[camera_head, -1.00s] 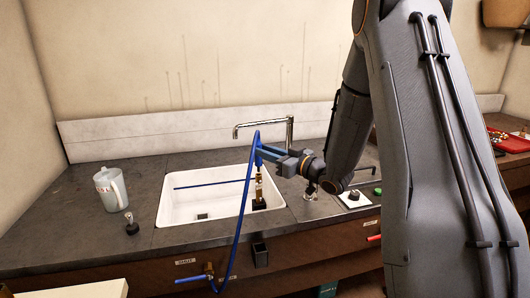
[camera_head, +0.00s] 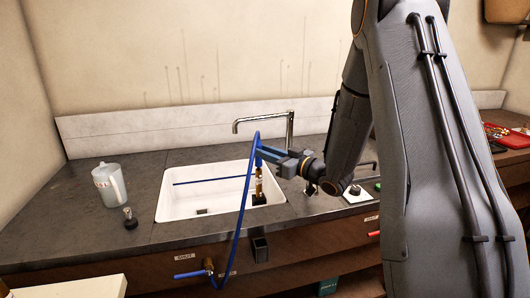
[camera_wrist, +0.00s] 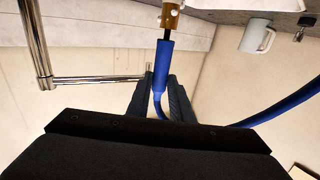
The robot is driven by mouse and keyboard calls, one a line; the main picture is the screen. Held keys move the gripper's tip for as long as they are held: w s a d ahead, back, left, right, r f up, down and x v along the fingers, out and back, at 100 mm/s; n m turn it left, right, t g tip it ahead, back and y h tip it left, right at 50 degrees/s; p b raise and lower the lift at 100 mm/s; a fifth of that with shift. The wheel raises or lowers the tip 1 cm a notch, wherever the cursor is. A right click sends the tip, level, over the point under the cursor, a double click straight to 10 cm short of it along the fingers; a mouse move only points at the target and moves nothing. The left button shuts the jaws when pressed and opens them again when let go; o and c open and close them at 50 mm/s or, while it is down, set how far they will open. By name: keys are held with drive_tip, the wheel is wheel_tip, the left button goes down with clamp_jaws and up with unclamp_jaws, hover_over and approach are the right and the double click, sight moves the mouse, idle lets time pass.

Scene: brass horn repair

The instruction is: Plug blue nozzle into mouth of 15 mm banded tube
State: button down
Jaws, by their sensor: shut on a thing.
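My gripper (camera_head: 262,153) is shut on the blue nozzle (camera_wrist: 163,68), a sleeve at the end of a blue hose, above the right part of the sink. The brass banded tube (camera_head: 259,182) stands upright in a dark block (camera_head: 259,199) at the sink's right side. The nozzle points down at the tube and its dark tip (camera_wrist: 167,36) meets the tube's mouth in the wrist view, where the tube (camera_wrist: 170,15) shows white spots. I cannot tell how far the tip is inside. The tube's size is not readable.
The chrome faucet (camera_head: 290,130) stands close behind my gripper. The blue hose (camera_head: 241,205) loops over the sink's front edge to a valve (camera_head: 208,266). A jug (camera_head: 110,185) and a small dark-based fitting (camera_head: 130,220) stand left of the white sink (camera_head: 178,207).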

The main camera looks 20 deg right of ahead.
drive_tip(key=shift+f+b, duration=0.35)
drive_tip(key=shift+f, duration=0.3)
drive_tip(key=c, duration=1.5)
unclamp_jaws()
drive_tip(key=b+v, duration=0.2)
drive_tip(key=v, duration=0.6)
drive_tip(key=shift+w, duration=0.1)
